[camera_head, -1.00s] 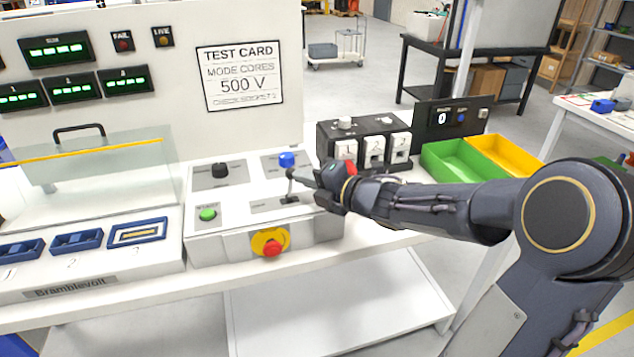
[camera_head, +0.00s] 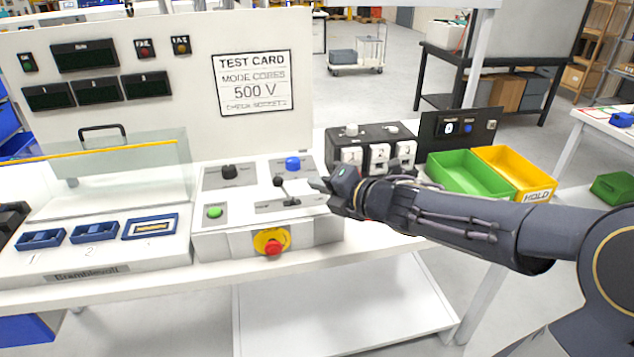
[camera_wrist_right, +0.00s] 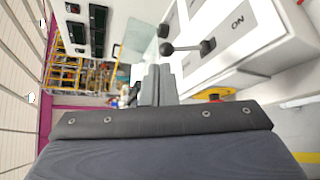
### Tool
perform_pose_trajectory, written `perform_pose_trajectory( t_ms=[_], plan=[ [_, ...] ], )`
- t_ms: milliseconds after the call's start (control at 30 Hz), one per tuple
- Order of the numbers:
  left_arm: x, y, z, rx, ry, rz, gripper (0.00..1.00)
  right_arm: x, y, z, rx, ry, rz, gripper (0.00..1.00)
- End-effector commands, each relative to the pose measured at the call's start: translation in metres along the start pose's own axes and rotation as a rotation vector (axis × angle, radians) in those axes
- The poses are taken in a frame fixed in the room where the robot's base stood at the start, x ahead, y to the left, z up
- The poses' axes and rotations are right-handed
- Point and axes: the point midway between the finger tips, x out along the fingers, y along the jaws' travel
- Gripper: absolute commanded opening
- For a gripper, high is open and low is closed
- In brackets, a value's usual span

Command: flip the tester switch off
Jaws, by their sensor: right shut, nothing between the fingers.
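The tester switch (camera_head: 286,191) is a short metal lever with a black knob on the sloped white control panel. In the head view the lever leans up and to the left. In the right wrist view the lever (camera_wrist_right: 186,48) lies over with its knob away from the "ON" label. My right gripper (camera_head: 320,186) is shut and empty, just right of the lever and apart from it. Its closed fingers (camera_wrist_right: 158,84) show in the wrist view. The tester displays (camera_head: 86,56) are dark. My left gripper is not in view.
A black knob (camera_head: 229,172), a blue knob (camera_head: 292,163), a green button (camera_head: 215,212) and a red stop button (camera_head: 273,247) share the tester. A black socket box (camera_head: 340,133), a green bin (camera_head: 440,170) and a yellow bin (camera_head: 525,165) stand to the right.

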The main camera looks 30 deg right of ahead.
Motion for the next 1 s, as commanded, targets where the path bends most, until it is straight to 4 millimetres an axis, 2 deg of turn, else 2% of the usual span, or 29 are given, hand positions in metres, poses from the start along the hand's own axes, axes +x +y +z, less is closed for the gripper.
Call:
perform_pose_trajectory(
  t_ms=[200,400,1000],
  plan=[
    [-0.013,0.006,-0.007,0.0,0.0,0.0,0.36,-0.042,0.01,0.001,0.0,-0.004,0.0,0.0],
    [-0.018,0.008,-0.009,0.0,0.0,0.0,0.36,-0.064,0.012,-0.001,0.0,0.0,-0.001,0.0],
    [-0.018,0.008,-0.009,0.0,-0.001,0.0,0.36,-0.069,0.012,-0.002,0.001,0.001,-0.001,0.0]
  ],
)
